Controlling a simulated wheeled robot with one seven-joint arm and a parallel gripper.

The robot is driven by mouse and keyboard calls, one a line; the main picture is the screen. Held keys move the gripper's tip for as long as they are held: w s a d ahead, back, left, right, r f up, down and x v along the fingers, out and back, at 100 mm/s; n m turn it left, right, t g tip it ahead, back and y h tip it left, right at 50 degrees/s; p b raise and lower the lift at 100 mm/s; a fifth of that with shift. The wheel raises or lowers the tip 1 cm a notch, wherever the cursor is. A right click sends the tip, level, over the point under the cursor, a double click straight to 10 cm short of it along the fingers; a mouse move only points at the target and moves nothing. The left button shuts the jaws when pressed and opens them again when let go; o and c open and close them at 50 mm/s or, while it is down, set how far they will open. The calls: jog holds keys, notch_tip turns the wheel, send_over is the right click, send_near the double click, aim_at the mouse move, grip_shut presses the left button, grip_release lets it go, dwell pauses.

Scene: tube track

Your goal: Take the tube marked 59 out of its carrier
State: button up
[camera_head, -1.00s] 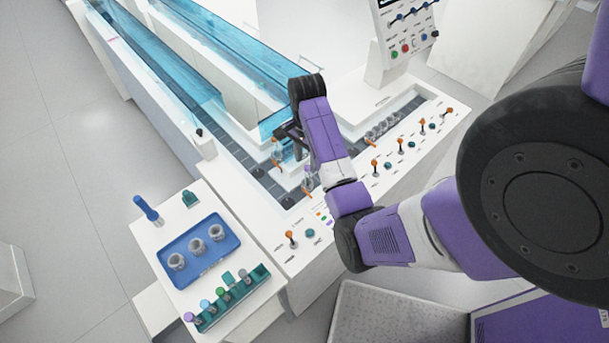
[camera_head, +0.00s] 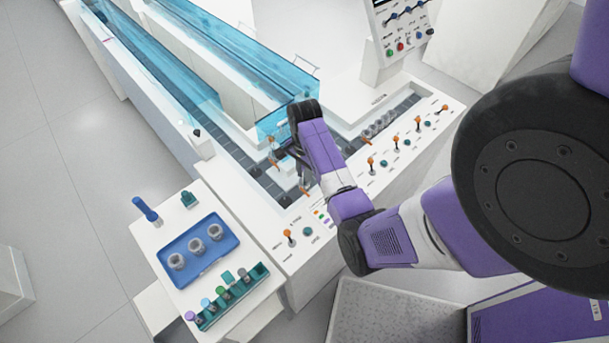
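My gripper (camera_head: 277,152) is over the dark track channel, by the end of the blue clear cover. It is small and partly hidden by my wrist, so I cannot tell whether its fingers are open or shut. An orange-topped tube (camera_head: 272,162) stands in a carrier on the track, right beside or under the fingers. Another orange-topped tube (camera_head: 305,189) sits in the track nearer the front. No number can be read on either tube, so I cannot tell which is 59. Several grey empty-looking carriers (camera_head: 378,125) line the track at the right.
Orange levers (camera_head: 371,165) line the front panel. The clear cover (camera_head: 240,75) edges the track behind my gripper.

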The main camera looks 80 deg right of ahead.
grip_shut()
jog(key=shift+r, duration=0.1)
